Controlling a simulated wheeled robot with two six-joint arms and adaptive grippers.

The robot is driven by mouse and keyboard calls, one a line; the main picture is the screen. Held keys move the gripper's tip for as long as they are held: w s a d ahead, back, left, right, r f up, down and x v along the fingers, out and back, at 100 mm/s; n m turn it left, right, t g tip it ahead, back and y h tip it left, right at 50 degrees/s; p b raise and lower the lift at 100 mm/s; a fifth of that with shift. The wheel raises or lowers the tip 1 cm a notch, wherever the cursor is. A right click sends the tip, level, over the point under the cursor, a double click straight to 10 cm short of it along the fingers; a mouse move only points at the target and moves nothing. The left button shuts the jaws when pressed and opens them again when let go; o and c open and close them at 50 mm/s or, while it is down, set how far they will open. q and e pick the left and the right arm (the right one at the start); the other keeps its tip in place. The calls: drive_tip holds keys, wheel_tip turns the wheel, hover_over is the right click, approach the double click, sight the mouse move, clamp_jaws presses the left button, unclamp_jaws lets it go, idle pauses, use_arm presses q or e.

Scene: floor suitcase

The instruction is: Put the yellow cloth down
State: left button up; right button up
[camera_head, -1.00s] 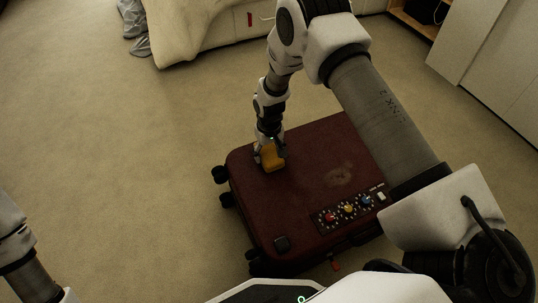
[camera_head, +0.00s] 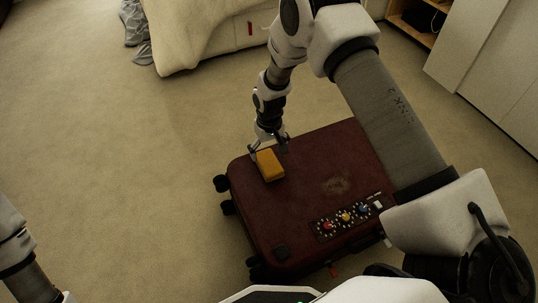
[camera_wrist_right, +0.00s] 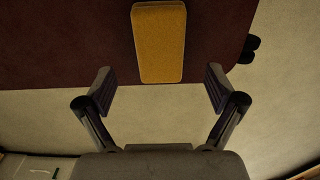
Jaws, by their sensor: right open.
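The yellow cloth (camera_head: 270,165) is a thick folded yellow block lying on the dark red suitcase (camera_head: 300,185), near its far left corner. In the right wrist view the cloth (camera_wrist_right: 159,42) lies flat on the suitcase (camera_wrist_right: 70,45), ahead of the fingertips. My right gripper (camera_head: 268,145) is just behind the cloth at the suitcase's far edge. In the wrist view its fingers (camera_wrist_right: 159,90) are wide apart with nothing between them. The left gripper is out of view; only part of my left arm shows at the left edge.
The suitcase has a panel (camera_head: 347,216) with coloured knobs and black wheels (camera_head: 221,183) on its left side. A bed with a cream cover (camera_head: 190,35) stands at the back. A white cabinet (camera_head: 490,70) is at the right. The carpet to the left is clear.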

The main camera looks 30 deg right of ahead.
sight(269, 162)
wheel_tip(269, 162, up, 6)
drive_tip(key=p, duration=0.2)
drive_tip(key=s+f, duration=0.2)
drive_tip(key=s, duration=0.1)
drive_tip(key=s+a+f, duration=0.1)
drive_tip(key=s+f, duration=0.4)
drive_tip(key=s, duration=0.2)
drive_tip(key=shift+a+f, duration=0.25)
drive_tip(key=shift+f, duration=0.15)
drive_tip(key=s+f, duration=0.1)
drive_tip(key=s, duration=0.1)
drive_tip(key=s+f, duration=0.1)
drive_tip(key=s, duration=0.2)
drive_tip(key=s+f, duration=0.1)
drive_tip(key=s, duration=0.2)
drive_tip(key=shift+a, duration=0.35)
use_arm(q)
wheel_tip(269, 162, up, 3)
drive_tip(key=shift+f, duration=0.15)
use_arm(e)
drive_tip(key=s, duration=1.2)
drive_tip(key=shift+s+a+r, duration=0.2)
drive_tip(key=shift+s, duration=0.15)
